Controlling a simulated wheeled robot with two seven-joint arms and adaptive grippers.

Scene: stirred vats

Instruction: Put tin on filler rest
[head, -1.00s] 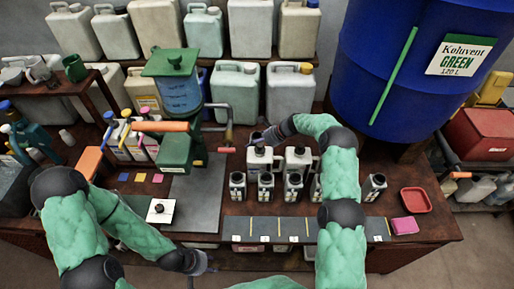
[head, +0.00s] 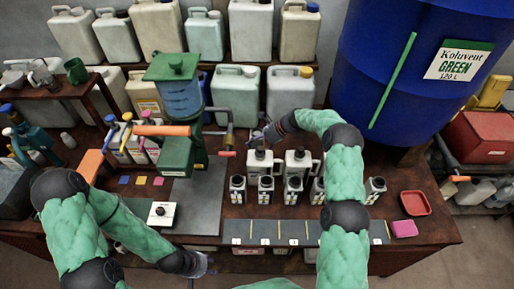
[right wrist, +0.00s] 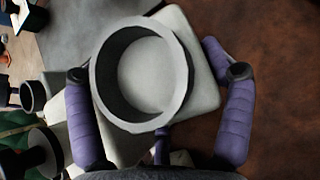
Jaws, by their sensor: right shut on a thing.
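My right gripper (right wrist: 158,78) is shut on a pale, squarish tin (right wrist: 200,60) with a wide round grey collar; one finger lies on each side. In the head view my right gripper (head: 260,137) is just behind the white jugs, and the held tin cannot be told apart there. The green filler (head: 178,152) with a blue tank stands left of it. A bare grey plate (head: 200,210) extends in front of the filler. My left gripper (head: 203,265) is low at the table's front edge, away from the tin; its fingers are too small to read.
Several small black-capped tins (head: 238,188) stand in a row before the white jugs (head: 298,162). A marked grey strip (head: 265,232) runs along the front. A white box with a black knob (head: 162,214) is by the plate. A red tray (head: 415,203) lies right.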

